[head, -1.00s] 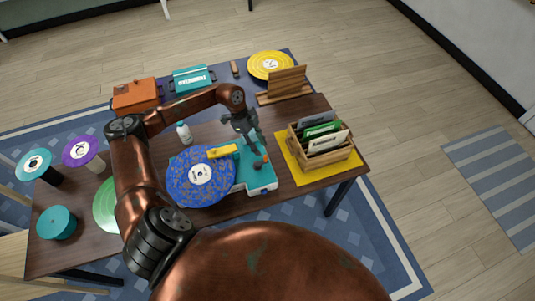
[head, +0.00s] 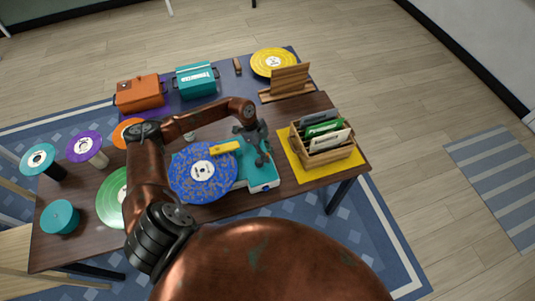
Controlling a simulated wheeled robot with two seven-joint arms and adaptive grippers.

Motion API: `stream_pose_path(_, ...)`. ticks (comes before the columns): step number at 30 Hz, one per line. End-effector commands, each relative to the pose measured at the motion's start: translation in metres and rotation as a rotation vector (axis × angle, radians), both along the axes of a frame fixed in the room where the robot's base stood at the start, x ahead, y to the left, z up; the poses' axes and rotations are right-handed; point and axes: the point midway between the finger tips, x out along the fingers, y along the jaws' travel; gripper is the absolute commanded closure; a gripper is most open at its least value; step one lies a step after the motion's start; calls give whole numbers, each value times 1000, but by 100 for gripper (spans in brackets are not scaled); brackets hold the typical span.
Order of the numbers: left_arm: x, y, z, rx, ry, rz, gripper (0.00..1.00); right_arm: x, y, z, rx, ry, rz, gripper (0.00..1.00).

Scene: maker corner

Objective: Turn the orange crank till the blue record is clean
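The blue record (head: 188,184) lies flat on the teal and white cleaning machine (head: 263,182), with a white label at its centre. Brownish speckles cover much of its blue surface. A yellow arm (head: 225,147) of the machine reaches over the record's edge. My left gripper (head: 262,158) points down over the right part of the machine, where the orange crank is. The fingers hide most of the crank, and whether they touch or grip it is too small to tell. My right gripper is not in view.
A wooden crate of sleeves (head: 325,157) stands on a yellow mat (head: 291,163) just right of the machine. A green record (head: 112,198) and purple record (head: 84,146) are at left. Orange (head: 139,91) and teal (head: 196,81) boxes and a wooden stand (head: 288,82) are behind.

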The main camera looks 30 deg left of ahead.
Motion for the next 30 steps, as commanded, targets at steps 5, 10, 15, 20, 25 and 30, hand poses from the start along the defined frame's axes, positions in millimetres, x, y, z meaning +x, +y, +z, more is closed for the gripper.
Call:
stream_pose_path(5, 0, 0, 0, 0, 0, 0, 91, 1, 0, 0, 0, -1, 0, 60)
stream_pose_path(10, 0, 0, 0, 0, 0, 0, 100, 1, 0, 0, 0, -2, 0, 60)
stream_pose_path(15, 0, 0, 0, 0, 0, 0, 100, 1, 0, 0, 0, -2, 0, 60)
stream_pose_path(20, 0, 0, 0, 0, -1, -13, 100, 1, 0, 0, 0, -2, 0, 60)
stream_pose_path(25, -1, -2, 0, 0, 0, -69, 100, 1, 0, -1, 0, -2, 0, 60)
stream_pose_path(30, -4, -6, 0, -1, 0, -178, 100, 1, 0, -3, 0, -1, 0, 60)
